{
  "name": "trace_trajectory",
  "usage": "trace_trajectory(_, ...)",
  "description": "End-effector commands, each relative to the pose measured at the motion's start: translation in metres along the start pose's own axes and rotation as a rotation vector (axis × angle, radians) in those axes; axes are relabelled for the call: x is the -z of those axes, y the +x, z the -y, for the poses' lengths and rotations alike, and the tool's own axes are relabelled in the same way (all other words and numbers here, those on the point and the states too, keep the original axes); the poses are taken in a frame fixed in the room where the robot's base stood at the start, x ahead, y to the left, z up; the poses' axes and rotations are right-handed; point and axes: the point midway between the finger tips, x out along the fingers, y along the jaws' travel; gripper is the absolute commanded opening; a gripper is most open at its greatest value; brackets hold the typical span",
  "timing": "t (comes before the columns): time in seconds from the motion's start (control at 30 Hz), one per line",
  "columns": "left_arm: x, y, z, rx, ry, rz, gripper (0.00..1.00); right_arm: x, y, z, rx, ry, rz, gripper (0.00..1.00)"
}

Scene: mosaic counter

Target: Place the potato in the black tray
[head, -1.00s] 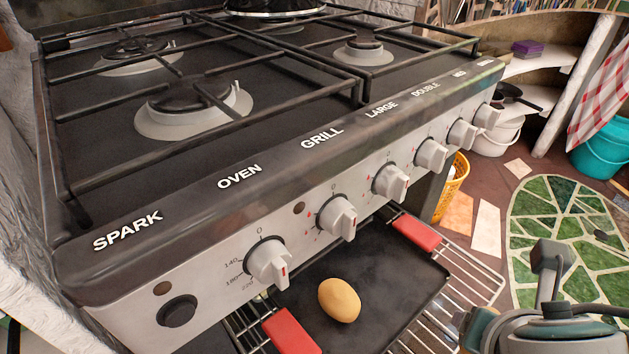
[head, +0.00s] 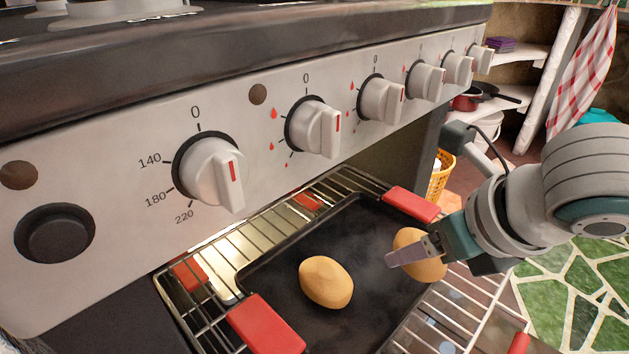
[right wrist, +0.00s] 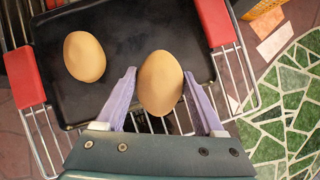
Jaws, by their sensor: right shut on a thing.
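The black tray (head: 355,228) has red handles and sits on a wire oven rack below the stove's knob panel. One yellow-brown potato (head: 326,282) lies in the tray, left of its middle; it also shows in the right wrist view (right wrist: 84,56). My right gripper (head: 408,252) is shut on a second potato (head: 421,262) at the tray's right edge. In the right wrist view this held potato (right wrist: 160,84) sits between the two purple fingers, overlapping the tray's near rim. Its exact height above the tray cannot be told. My left gripper is out of view.
The oven's front panel with grey knobs (head: 318,130) rises behind and above the tray. The wire rack (head: 440,318) extends around the tray. A yellow basket (head: 441,176) stands behind my right arm. The tray's middle and far right are bare.

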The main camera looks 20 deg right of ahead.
Motion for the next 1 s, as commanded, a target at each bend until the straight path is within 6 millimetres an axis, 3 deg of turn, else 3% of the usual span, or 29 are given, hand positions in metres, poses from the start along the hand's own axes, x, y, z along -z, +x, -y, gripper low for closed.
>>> trace_trajectory(0.1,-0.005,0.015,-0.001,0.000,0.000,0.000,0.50,-0.022,0.019,-0.001,-0.001,0.003,0.003,0.00)
trace_trajectory(0.27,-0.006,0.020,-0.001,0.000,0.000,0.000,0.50,-0.037,0.026,0.000,0.000,0.002,-0.001,0.00)
trace_trajectory(0.57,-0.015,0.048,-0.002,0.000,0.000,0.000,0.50,-0.018,0.057,0.000,0.000,0.001,-0.004,0.00)
trace_trajectory(0.77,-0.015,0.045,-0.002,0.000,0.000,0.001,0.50,-0.018,0.055,0.000,0.001,-0.001,-0.006,0.00)
trace_trajectory(0.8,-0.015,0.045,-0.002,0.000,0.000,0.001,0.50,-0.017,0.055,0.000,0.002,-0.001,-0.007,0.72)
trace_trajectory(1.0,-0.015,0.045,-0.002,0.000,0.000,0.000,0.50,-0.018,0.055,0.000,0.002,-0.001,-0.006,0.95)
